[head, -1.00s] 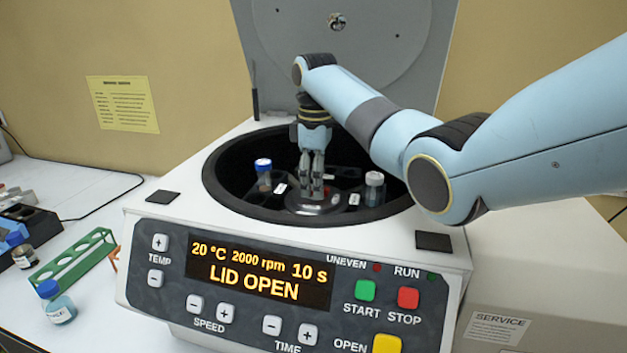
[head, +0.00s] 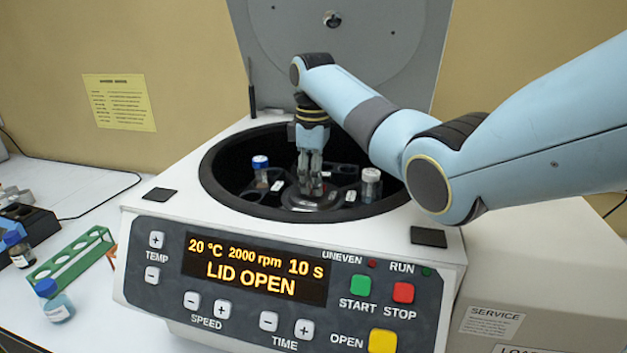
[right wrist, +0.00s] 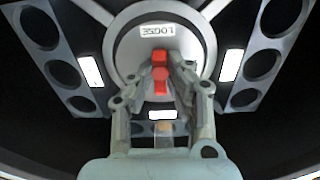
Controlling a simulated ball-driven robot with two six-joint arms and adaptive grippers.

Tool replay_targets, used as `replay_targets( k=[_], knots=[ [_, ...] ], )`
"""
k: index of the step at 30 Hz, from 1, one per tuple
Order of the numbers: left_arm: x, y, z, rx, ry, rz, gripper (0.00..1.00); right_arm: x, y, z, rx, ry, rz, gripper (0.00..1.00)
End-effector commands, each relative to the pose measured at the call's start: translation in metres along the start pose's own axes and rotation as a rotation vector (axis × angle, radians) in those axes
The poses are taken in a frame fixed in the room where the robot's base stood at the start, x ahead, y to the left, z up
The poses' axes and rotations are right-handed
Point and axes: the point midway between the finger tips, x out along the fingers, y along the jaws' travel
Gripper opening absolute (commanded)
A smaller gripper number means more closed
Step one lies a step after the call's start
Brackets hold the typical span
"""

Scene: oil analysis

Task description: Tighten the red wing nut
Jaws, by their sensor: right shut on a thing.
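The red wing nut (right wrist: 160,74) sits at the centre of the round grey rotor hub in the right wrist view. In the head view the fingers mostly hide it. My right gripper (head: 310,188) points straight down into the open centrifuge bowl (head: 232,180). Its fingertips are shut on the wing nut, one on each side, as the right wrist view (right wrist: 170,82) shows. My left gripper is not in view.
A blue-capped bottle (head: 261,172) and a white-capped bottle (head: 371,184) stand in the rotor. The lid (head: 400,30) is raised behind. The display (head: 250,268) reads LID OPEN. A green rack (head: 75,255) and more bottles stand at the left.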

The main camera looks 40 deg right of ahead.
Motion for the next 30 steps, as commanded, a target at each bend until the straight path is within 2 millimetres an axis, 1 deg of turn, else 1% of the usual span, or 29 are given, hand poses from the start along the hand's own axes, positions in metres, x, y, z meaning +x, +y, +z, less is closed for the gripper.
replay_targets(
  k=[5,11,30],
  knots=[
    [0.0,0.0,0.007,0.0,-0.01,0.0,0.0,0.0,0.0,0.0,0.062,0.001,0.001,0.0],
    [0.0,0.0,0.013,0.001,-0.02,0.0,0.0,0.0,0.0,0.0,0.201,0.001,0.001,0.0],
    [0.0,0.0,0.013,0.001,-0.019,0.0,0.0,0.0,0.0,-0.001,0.804,0.002,0.001,0.0]
  ],
)
